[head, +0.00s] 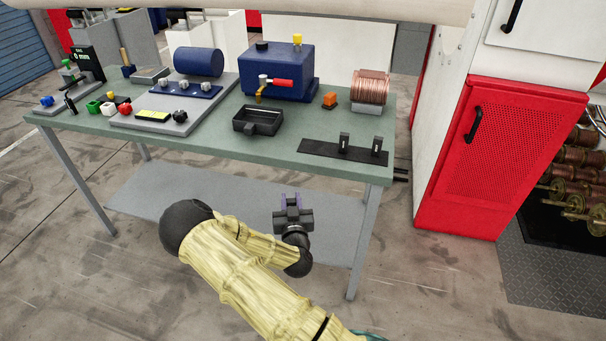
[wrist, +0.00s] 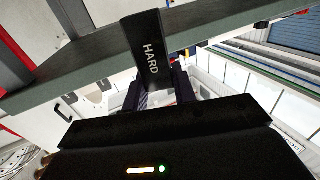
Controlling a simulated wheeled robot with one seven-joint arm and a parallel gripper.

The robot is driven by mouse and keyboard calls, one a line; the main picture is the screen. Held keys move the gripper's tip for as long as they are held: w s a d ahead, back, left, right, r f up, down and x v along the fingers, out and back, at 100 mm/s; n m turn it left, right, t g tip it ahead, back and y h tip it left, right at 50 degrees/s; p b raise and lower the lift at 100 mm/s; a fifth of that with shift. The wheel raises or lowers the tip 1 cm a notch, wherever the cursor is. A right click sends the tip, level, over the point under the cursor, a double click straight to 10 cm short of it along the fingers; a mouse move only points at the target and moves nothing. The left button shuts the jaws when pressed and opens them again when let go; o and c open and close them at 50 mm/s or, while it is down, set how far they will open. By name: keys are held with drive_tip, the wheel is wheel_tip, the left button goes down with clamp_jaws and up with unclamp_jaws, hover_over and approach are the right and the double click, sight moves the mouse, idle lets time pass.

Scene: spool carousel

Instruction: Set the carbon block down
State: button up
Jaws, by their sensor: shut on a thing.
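My gripper (head: 291,203) is in front of the workbench's near edge, below the level of its top in the head view. It is shut on a dark carbon block (wrist: 148,58) marked "HARD", which stands out between the fingers in the wrist view. In the head view the block is too small and dark to make out clearly. I cannot tell exactly what these pieces are.
A red cabinet (head: 500,150) stands right. Bare bench lies between tray and strip.

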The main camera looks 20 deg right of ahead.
drive_tip(key=s+a+f+n+y, duration=0.2)
drive_tip(key=s+a+f+y, duration=0.2)
drive_tip(key=s+f, duration=0.2)
wheel_tip(320, 180, down, 2)
drive_tip(key=shift+a+f+n, duration=0.15)
drive_tip(key=shift+f+n, duration=0.1)
drive_tip(key=shift+n, duration=0.05)
